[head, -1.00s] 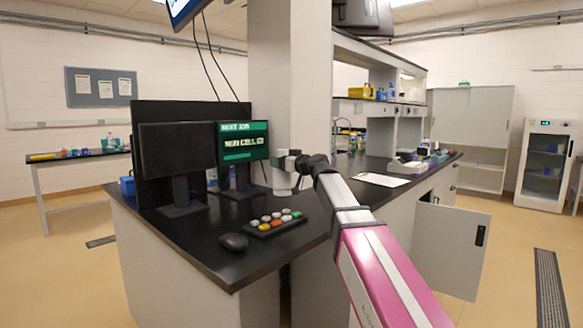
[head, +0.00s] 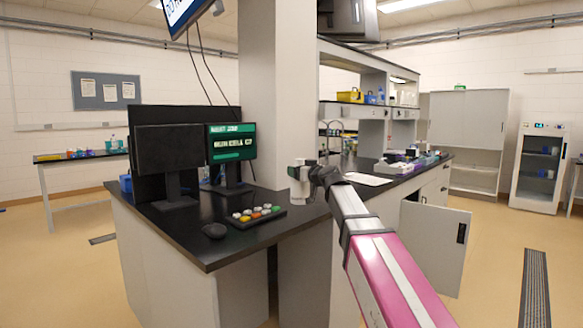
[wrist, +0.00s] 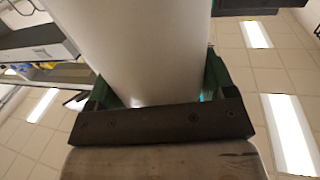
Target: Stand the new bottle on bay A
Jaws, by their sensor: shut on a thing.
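My gripper (head: 306,172) is at the end of my arm in the middle of the head view, in front of the pale column and over the dark bench. It is shut on a smooth white bottle (wrist: 140,50), which fills the space between the dark green fingers in the wrist view. In the head view the bottle (head: 299,187) is small and pale, and looks about upright. Its label and cap cannot be made out. I cannot pick out bay A in either view.
The black bench top (head: 205,247) bears two monitors, one lit green (head: 231,142), a mouse (head: 214,231) and a pad of coloured buttons (head: 256,215). A white sheet (head: 366,180) lies farther right. A cabinet door (head: 435,245) stands open at the right. Floor is clear beyond it.

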